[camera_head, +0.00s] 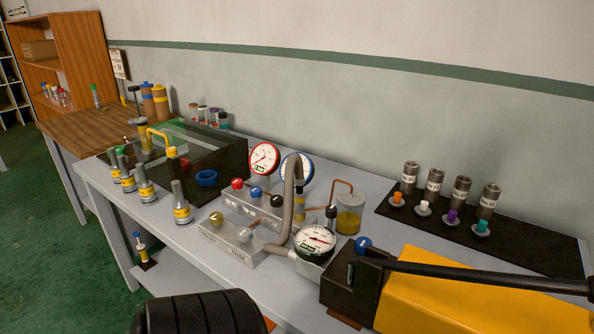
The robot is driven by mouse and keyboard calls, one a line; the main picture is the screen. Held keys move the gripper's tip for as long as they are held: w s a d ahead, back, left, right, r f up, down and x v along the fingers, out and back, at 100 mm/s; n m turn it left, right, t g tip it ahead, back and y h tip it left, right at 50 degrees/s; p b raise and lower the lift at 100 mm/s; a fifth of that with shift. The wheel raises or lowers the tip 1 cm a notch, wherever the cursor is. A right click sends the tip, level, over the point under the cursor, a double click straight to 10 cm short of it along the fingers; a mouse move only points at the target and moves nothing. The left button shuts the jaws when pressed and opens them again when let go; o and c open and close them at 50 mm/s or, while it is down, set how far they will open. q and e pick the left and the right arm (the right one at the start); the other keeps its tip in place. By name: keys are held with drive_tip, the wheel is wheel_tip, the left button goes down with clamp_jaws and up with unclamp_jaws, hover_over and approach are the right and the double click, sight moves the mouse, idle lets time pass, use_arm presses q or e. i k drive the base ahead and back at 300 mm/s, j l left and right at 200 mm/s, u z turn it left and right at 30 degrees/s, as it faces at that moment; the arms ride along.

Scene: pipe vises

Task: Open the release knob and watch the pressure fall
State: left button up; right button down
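A yellow pump (440,295) with a dark end block (345,282) and a long black handle (480,277) lies at the front right of the bench. A blue knob (362,244) sits on the end block; it may be the release knob, but no label is readable. A black-rimmed white gauge (315,240) stands just left of the block; its needle reading is too small to tell. A red-rimmed gauge (264,158) and a partly hidden blue-rimmed gauge (297,168) stand behind a grey valve block (252,207).
A grey hose (287,215) arches beside the gauges. A jar of yellowish fluid (349,215) stands behind. A dark transparent case (205,160) and several grey cylinders occupy the left. A dark ribbed shape (200,314) covers the bottom edge.

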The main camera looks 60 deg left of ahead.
sight(361, 243)
drive_tip(key=u, duration=1.85)
